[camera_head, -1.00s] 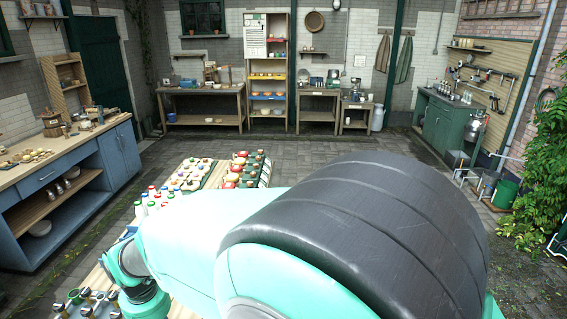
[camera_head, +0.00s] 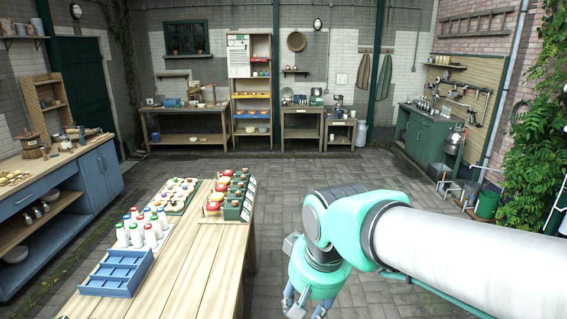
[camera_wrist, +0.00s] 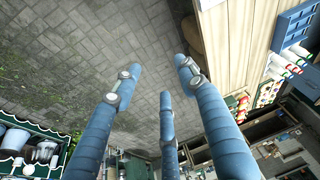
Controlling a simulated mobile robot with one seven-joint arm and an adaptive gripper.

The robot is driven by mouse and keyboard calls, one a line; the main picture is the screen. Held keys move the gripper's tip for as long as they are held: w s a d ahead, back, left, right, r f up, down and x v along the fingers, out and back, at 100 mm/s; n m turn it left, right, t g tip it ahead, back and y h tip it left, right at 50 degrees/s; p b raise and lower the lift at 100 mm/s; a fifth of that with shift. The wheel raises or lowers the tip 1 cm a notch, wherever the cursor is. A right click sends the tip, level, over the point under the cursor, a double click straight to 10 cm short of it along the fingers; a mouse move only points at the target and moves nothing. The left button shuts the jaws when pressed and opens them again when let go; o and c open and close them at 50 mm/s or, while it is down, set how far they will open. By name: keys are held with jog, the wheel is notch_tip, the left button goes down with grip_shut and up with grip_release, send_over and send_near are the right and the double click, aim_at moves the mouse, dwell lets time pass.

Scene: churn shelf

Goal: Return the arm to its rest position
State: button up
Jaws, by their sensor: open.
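My gripper (camera_head: 300,304) hangs low at the bottom middle of the head view, to the right of the wooden table (camera_head: 190,278). My white and turquoise arm reaches to it from the right edge. In the wrist view my gripper (camera_wrist: 155,82) shows blue fingers spread apart, with nothing between them. Grey paving (camera_wrist: 85,70) lies beyond the fingertips. The table edge is to the right of the fingers in that view. The lower end of the gripper is cut off in the head view.
On the table are a blue divided tray (camera_head: 117,272), several white bottles (camera_head: 143,232) and green crates (camera_head: 232,208) with red and yellow goods. A blue bench (camera_head: 95,180) stands left, a green cabinet (camera_head: 428,135) at the back right. The middle paving is open.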

jog(key=s+d+m+t, duration=0.1)
jog(key=s+d, duration=0.5)
jog(key=d, duration=0.2)
jog(key=s+d+r+m+t+h, duration=0.1)
jog(key=s+d+m, duration=0.1)
jog(key=s+d, duration=0.4)
jog(key=d, duration=0.2)
jog(key=shift+d+r, duration=0.2)
jog(key=shift+d, duration=0.1)
